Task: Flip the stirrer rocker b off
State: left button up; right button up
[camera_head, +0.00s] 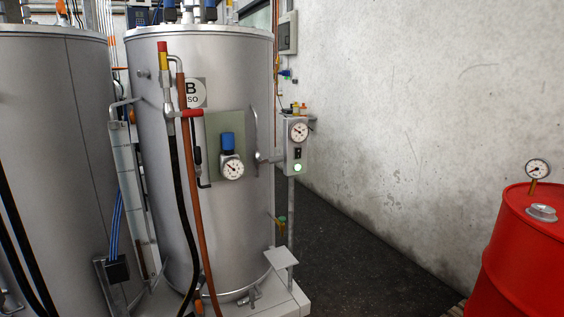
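A small black rocker switch (298,153) sits on the front of a grey control box (290,158) to the right of the tank labelled B (225,230). It looks like the stirrer rocker, but it is too small to tell which way it is tipped. A round lamp (298,168) just below it glows pale green. A round dial gauge (298,131) is above the rocker. Neither of my grippers is in view.
Another steel tank (50,150) stands at the left. A red drum (525,255) with a gauge (537,169) stands at the right. Hoses and a red-handled valve (183,113) are on tank B's front. Dark floor (345,265) is clear between tank and drum.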

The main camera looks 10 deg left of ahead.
aim_at(297, 155)
jog(key=i+l, duration=0.2)
jog(key=i, duration=0.25)
jog(key=i+l, duration=0.25)
jog(key=i, duration=0.25)
jog(key=i+l, duration=0.2)
jog(key=i, duration=0.25)
jog(key=i+l, duration=0.25)
jog(key=i, duration=0.25)
jog(key=i+l, duration=0.2)
jog(key=i, duration=0.25)
jog(key=i+l, duration=0.25)
jog(key=i, duration=0.25)
